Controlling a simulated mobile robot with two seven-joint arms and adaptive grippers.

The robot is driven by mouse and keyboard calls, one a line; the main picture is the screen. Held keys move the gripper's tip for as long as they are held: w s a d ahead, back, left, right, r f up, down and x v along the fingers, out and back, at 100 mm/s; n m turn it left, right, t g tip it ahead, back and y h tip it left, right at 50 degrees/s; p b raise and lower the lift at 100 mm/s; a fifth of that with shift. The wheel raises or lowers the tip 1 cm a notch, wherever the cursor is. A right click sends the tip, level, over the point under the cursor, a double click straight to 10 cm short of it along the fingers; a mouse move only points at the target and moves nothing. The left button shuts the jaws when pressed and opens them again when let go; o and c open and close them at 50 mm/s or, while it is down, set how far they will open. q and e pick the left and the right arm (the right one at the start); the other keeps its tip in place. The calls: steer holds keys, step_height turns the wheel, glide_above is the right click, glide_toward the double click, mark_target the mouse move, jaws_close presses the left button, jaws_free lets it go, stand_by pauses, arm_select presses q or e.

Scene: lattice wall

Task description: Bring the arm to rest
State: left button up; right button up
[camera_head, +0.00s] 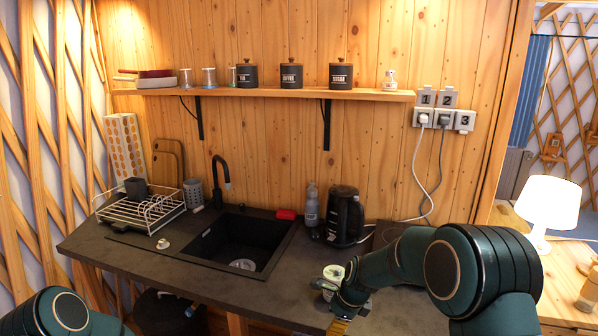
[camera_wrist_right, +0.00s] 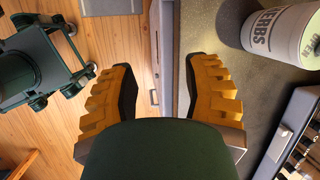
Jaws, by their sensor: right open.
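My right arm (camera_head: 480,265) is dark green and reaches in from the right over the worktop's front edge. Its gripper (camera_head: 338,326) points down at the front edge of the worktop, partly cut off by the picture's bottom. In the right wrist view the two yellow ridged fingers (camera_wrist_right: 160,88) stand wide apart with nothing between them. A white jar marked HERBS (camera_wrist_right: 278,36) stands on the worktop beside the right finger, apart from it. My left arm (camera_head: 60,312) shows only as a green link at the bottom left; its gripper is out of view.
A shelf (camera_head: 270,93) holds canisters. A lit lamp (camera_head: 547,210) stands at right. Wooden floor (camera_wrist_right: 110,30) lies below the edge.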

steer(key=s+d+f+n+b, duration=0.25)
steer(key=s+f+n, duration=0.65)
steer(key=s+f, duration=0.5)
arm_select(q)
steer(key=s+a+f+m+y+b, duration=0.1)
steer(key=s+a+f+m+y, duration=0.1)
steer(key=s+f+m+y, duration=0.2)
steer(key=s+a+f+m+y+b, duration=0.1)
steer(key=s+a+f+m+y, duration=0.1)
steer(key=s+m, duration=0.7)
steer(key=f+m+y, duration=0.1)
steer(key=m+y, duration=0.1)
steer(key=m, duration=0.1)
steer(key=shift+s+a+f+y, duration=0.15)
steer(key=shift+s+f+y, duration=0.15)
steer(key=shift+f, duration=0.1)
arm_select(e)
steer(key=s+a+f+n+y, duration=0.1)
steer(key=s+a+f+n, duration=0.1)
steer(key=s+f+n, duration=0.3)
steer(key=s+n, duration=0.4)
steer(key=s, duration=0.4)
steer(key=shift+s+f, duration=0.15)
